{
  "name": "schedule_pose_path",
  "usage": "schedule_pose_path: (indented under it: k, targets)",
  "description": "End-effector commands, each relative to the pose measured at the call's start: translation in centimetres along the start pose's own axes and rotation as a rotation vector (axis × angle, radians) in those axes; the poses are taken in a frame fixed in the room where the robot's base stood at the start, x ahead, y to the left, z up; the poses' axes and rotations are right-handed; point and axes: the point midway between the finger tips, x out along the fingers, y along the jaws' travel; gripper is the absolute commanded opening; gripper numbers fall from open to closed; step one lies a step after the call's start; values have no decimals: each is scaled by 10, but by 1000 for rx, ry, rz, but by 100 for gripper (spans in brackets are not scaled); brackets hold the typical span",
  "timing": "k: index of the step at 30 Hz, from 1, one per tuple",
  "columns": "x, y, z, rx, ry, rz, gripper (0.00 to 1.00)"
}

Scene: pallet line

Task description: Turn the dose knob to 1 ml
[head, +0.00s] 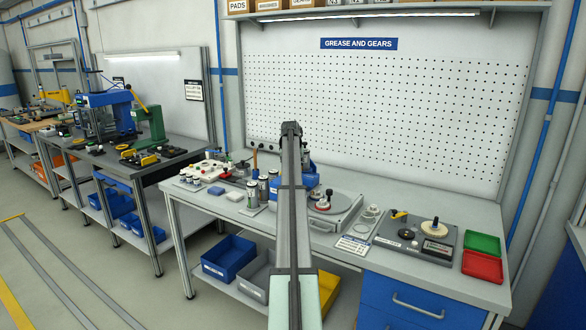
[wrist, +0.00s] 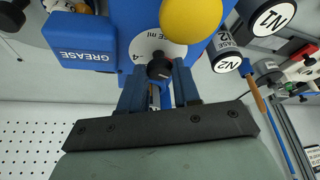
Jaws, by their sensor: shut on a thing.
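The dose knob (wrist: 160,68) is a small black knob on a white dial plate (wrist: 143,44) marked in ml, on the front of the blue grease unit (wrist: 124,22). A 4 shows at the dial's lower left; other marks are covered, and I cannot tell where the knob points. My gripper (wrist: 160,80) is shut on the knob, its two fingers on either side. In the head view my arm hides the gripper and knob; parts of the blue grease unit (head: 309,179) show beside it.
A yellow round part (wrist: 191,18) sits just above the dial. A blue block labelled GREASE (wrist: 86,55) is left of it. Cans labelled N1 (wrist: 268,16) and N2 (wrist: 225,62) stand close on the right. Red (head: 482,266) and green (head: 482,243) trays lie at the bench's right end.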

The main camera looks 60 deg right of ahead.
Motion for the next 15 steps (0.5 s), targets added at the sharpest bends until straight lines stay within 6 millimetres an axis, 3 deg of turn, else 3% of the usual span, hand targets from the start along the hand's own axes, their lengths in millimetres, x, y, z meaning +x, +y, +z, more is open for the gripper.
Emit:
schedule_pose_path:
  k: [7,8,15]
  targets:
    - [0,0,0,-1,0,0,1]
    - [0,0,0,0,0,0,34]
    - [0,0,0,0,0,0,57]
